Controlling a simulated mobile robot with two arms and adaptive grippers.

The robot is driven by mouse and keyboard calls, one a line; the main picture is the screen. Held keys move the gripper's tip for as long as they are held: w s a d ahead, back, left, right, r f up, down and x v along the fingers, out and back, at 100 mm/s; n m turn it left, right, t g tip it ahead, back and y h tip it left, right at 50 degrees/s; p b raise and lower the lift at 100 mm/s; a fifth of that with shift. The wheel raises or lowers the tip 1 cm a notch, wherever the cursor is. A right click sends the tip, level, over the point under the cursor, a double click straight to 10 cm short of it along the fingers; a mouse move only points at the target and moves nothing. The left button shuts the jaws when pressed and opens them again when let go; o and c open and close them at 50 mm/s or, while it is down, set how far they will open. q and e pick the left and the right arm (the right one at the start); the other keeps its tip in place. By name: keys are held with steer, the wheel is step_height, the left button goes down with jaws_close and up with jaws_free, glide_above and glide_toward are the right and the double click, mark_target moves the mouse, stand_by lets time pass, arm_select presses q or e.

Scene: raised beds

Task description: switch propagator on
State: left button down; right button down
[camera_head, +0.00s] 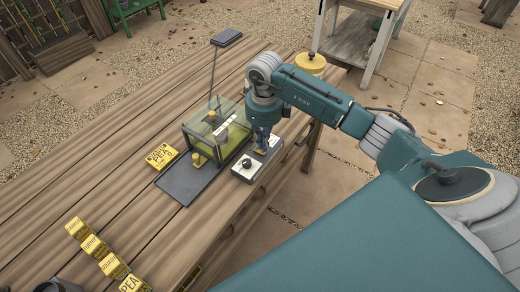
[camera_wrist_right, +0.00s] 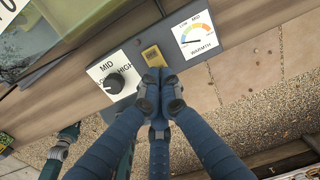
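The propagator (camera_head: 196,131), a clear box on a dark tray, stands near the table's right edge. Beside it is its control strip. In the right wrist view the strip has a black knob (camera_wrist_right: 114,83) on a white MID/HIGH plate, a small yellow switch (camera_wrist_right: 153,56), and a white warmth gauge (camera_wrist_right: 198,38) whose needle points to the low left side. My right gripper (camera_wrist_right: 159,76) has its fingertips together, pointing down at the switch, at or just off its near edge; I cannot tell if they touch. In the head view the gripper (camera_head: 262,150) hides the switch. My left gripper is not seen.
Several small yellow labelled blocks (camera_head: 103,255) stand in front. A yellow-topped round object (camera_head: 310,63) is behind my right arm. The table's left part is clear.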

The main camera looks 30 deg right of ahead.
steer(key=shift+s+f+b, duration=0.1)
steer(key=shift+f+b, duration=0.7)
steer(key=shift+f, duration=0.25)
steer(key=shift+r, duration=0.15)
stand_by(0.3)
steer(key=shift+r+p, duration=0.8)
steer(key=shift+r, duration=0.1)
steer(key=shift+r+p, duration=1.5)
steer(key=shift+r, duration=1)
